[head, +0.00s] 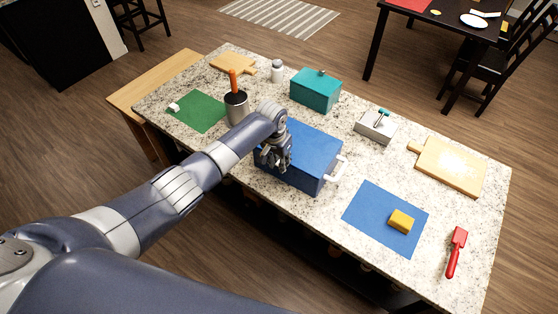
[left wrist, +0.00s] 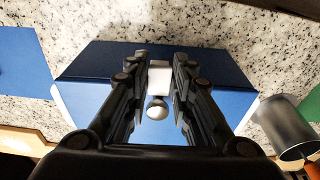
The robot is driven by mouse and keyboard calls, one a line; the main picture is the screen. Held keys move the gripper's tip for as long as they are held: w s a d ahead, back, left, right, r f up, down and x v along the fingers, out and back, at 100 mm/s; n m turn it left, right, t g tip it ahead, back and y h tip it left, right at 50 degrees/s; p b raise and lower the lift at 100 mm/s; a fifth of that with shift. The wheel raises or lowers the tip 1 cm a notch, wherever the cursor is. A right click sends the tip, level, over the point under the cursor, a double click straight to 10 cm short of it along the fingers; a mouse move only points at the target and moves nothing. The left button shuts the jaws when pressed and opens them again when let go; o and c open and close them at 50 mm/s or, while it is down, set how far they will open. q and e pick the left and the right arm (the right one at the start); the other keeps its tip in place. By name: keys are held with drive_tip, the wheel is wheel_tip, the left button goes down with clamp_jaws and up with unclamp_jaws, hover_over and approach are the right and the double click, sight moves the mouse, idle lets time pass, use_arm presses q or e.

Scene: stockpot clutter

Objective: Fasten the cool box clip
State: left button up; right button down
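The blue cool box (head: 304,158) stands on the speckled counter, with a white handle (head: 335,170) at its right end. My left gripper (head: 275,160) is over the near side of the box and hides part of it. In the left wrist view, a white clip (left wrist: 159,80) with a round pale knob (left wrist: 157,110) sits on the box, between the two fingers of my left gripper (left wrist: 160,65). The fingers are apart, with gaps to the clip on both sides. Whether the clip is fastened is hard to tell. My right gripper is not in view.
A metal pot with an orange-handled tool (head: 236,107) stands left of the box. A teal box (head: 316,91) is behind it. A blue mat (head: 375,212) with a yellow block (head: 401,221) lies to the right. A red tool (head: 456,252) lies near the right edge.

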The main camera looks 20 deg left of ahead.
use_arm(q)
drive_tip(key=o, duration=0.3)
drive_tip(key=shift+f, duration=0.1)
drive_tip(key=r, duration=0.4)
drive_tip(key=s+r, duration=0.1)
drive_tip(key=r, duration=0.7)
drive_tip(key=shift+s+a, duration=0.3)
drive_tip(key=shift+s, duration=0.05)
